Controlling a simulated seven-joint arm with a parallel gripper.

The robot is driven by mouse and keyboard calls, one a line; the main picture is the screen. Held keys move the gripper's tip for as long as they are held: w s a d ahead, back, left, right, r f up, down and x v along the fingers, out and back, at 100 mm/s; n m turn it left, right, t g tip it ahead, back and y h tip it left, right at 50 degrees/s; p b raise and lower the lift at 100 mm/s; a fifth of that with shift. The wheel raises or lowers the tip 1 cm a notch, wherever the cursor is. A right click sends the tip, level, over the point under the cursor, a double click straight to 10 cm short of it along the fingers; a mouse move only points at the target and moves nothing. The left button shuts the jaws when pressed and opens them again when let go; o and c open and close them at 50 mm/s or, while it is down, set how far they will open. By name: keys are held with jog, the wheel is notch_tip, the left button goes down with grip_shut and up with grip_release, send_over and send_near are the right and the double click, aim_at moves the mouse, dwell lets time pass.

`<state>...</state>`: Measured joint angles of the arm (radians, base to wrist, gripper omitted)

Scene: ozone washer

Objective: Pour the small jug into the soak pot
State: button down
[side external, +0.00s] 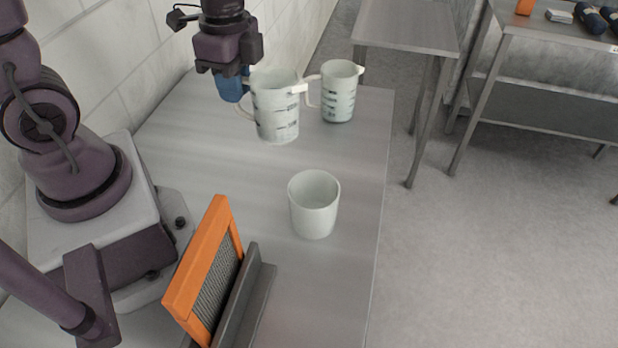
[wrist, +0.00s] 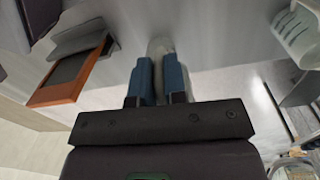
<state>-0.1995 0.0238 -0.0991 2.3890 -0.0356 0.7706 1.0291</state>
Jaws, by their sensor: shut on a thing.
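Two white jugs with dark printed markings are at the back of the table in the side view. The nearer jug (side external: 277,108) is at my gripper, its handle at the blue fingers. The other jug (side external: 340,94) stands just behind it to the right; I cannot judge from size which is the small one. My gripper (side external: 232,88) is shut on the nearer jug's handle. In the wrist view, its blue fingers (wrist: 158,82) have a pale shape between them. The soak pot (side external: 314,208), a plain white open pot, stands upright nearer the camera, apart from both jugs.
An orange-framed mesh screen (side external: 208,268) leans in a dark holder (side external: 255,290) at the table's near end; the orange frame also shows in the wrist view (wrist: 68,82). A wall runs along the left. The table top (side external: 352,165) is bare around the pot.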

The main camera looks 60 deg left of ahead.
aim_at(281, 89)
notch_tip(281, 89, up, 2)
jog(key=shift+w+d+n, duration=0.5)
jog(key=shift+d+n, duration=0.3)
jog(key=shift+d, duration=0.05)
jog(key=w+d+n, duration=0.1)
jog(key=d, duration=0.1)
jog(key=d+n, duration=0.2)
jog(key=w+d+n, duration=0.1)
jog(key=d+n, duration=0.1)
jog(key=shift+w+d+r, duration=0.1)
jog(key=shift+w+d, duration=0.2)
jog(key=shift+d, duration=0.1)
jog(key=s+d+n, duration=0.3)
jog(key=d+n, duration=0.6)
jog(key=d, duration=0.3)
jog(key=s+d+n, duration=0.3)
jog(key=d+n, duration=0.6)
jog(key=d, duration=0.4)
jog(key=shift+m, duration=0.3)
jog(key=f, duration=1.7)
jog(key=shift+w, duration=0.3)
jog(key=shift+a+r, duration=0.15)
